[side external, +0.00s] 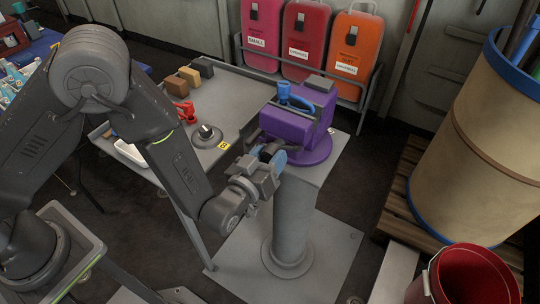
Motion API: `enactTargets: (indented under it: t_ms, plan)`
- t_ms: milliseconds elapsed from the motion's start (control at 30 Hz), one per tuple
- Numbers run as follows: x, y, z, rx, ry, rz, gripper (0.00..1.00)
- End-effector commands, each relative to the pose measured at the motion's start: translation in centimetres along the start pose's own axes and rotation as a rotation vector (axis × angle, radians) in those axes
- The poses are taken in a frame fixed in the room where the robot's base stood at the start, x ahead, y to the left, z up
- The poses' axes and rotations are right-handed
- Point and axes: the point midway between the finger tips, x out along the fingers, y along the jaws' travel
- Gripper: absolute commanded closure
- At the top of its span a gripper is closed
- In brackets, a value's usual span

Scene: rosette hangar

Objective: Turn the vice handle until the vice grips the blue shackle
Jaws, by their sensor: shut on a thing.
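The purple vice (297,121) stands on a grey pedestal (293,215) right of centre. The blue shackle (292,97) sits at the top of the vice, between its jaws; whether the jaws touch it is too small to tell. My gripper (272,157) is at the vice's near left side, at the handle end. It is shut on the vice handle, which is mostly hidden by the gripper. A light blue piece (279,158) shows at the fingertips.
A grey workbench (236,88) left of the vice holds a red clamp-like tool, small blocks and a round dark-topped object (206,133). Red and orange cases (355,50) stand behind. A large tan drum (487,140) and a red bucket (467,275) are at right.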

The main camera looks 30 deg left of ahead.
Motion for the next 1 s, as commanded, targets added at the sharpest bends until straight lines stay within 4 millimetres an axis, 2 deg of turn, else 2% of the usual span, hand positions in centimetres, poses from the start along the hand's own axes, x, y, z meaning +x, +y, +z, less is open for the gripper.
enactTargets:
  t_ms: [700,833,1000]
  plan:
    - [0.21,0.04,-0.02,0.997,0.001,0.001,0.89]
    - [0.24,0.03,-0.02,1.128,0.001,0.0,0.89]
    - [0.24,0.03,-0.02,1.176,0.001,0.0,0.89]
